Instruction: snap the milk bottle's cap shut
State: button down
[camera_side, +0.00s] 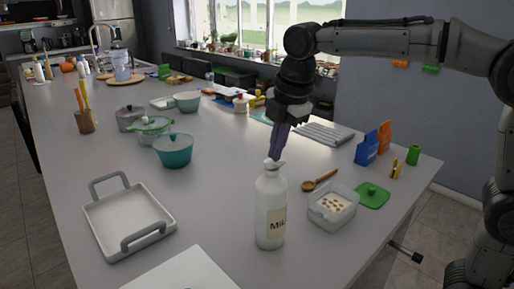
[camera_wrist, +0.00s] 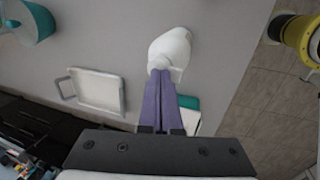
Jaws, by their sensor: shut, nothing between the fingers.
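The white milk bottle (camera_side: 270,212) stands upright near the front of the grey table, with its "MILK" label facing the side camera. Its white cap (camera_side: 274,163) is at the top; whether it is open or closed is too small to tell. My gripper (camera_side: 275,157) points down, with its purple fingers together and empty, right at the cap. I cannot tell whether the tips touch it. In the wrist view, the fingertips (camera_wrist: 160,73) overlap the edge of the white bottle (camera_wrist: 170,48) and hide part of its top.
A white tray (camera_side: 128,222) lies left of the bottle. A food container (camera_side: 332,210), a wooden spoon (camera_side: 319,181) and a green lid (camera_side: 372,195) are close on the right. A teal pot (camera_side: 173,152) stands behind left. The table between tray and bottle is clear.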

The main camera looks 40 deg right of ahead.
jog(key=shift+s+f, duration=0.2)
jog(key=shift+s, duration=0.1)
jog(key=shift+s+f, duration=0.3)
jog(key=shift+f, duration=0.05)
jog(key=shift+r, duration=0.1)
jog(key=shift+w+v, duration=0.25)
jog(key=shift+v, duration=0.7)
jog(key=shift+w+v, duration=0.2)
jog(key=shift+v, duration=0.75)
jog(key=shift+w+v, duration=0.25)
jog(key=shift+v, duration=0.7)
jog(key=shift+r, duration=0.2)
